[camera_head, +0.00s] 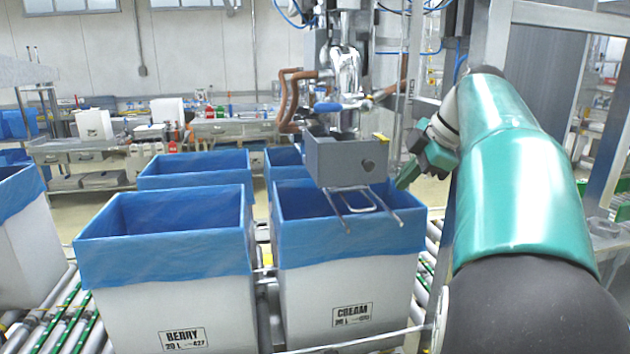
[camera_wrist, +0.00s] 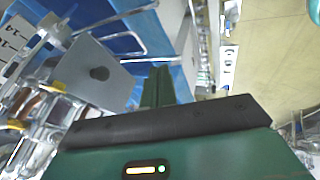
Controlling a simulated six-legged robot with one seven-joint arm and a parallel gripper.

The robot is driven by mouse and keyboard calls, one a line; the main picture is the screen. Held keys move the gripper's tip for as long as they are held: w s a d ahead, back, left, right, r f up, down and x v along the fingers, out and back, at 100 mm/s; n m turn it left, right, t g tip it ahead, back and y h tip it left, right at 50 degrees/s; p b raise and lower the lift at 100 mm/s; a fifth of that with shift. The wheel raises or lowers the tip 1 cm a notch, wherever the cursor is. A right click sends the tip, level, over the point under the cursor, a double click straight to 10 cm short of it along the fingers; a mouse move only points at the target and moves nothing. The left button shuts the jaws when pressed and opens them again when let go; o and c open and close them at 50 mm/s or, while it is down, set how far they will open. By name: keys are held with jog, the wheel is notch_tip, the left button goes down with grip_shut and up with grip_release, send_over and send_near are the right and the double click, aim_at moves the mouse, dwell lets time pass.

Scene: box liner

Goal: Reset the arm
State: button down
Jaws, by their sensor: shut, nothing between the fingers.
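My gripper (camera_head: 403,182) is at the end of my teal arm, right of centre in the head view. It hangs just right of the grey block of the filling machine (camera_head: 345,160), near the right rear part of the CREAM box (camera_head: 345,295). In the wrist view my gripper (camera_wrist: 158,72) shows its green fingers together, with nothing between them. Whether it touches the box liner or the machine cannot be told. My arm hides part of the space right of the box.
The BERRY box (camera_head: 165,305), with a blue liner, stands left of the CREAM box on the roller conveyor (camera_head: 75,325). Other lined boxes stand behind and at far left. Metal prongs (camera_head: 352,203) hang over the CREAM box. A metal post (camera_head: 490,60) rises behind my arm.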

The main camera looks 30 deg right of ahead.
jog(key=shift+s, duration=0.1)
jog(key=a+f+m+g, duration=0.1)
jog(key=a+f+m, duration=0.3)
jog(key=a, duration=0.8)
jog(key=s+a+f+m+h, duration=0.1)
jog(key=s+a+f+m, duration=0.3)
jog(key=a+f, duration=0.5)
jog(key=s+a+f+m+h, duration=0.1)
jog(key=s+a+f+m, duration=0.4)
jog(key=s+a+f, duration=0.4)
jog(key=shift+s+a, duration=0.25)
jog(key=shift+a, duration=0.15)
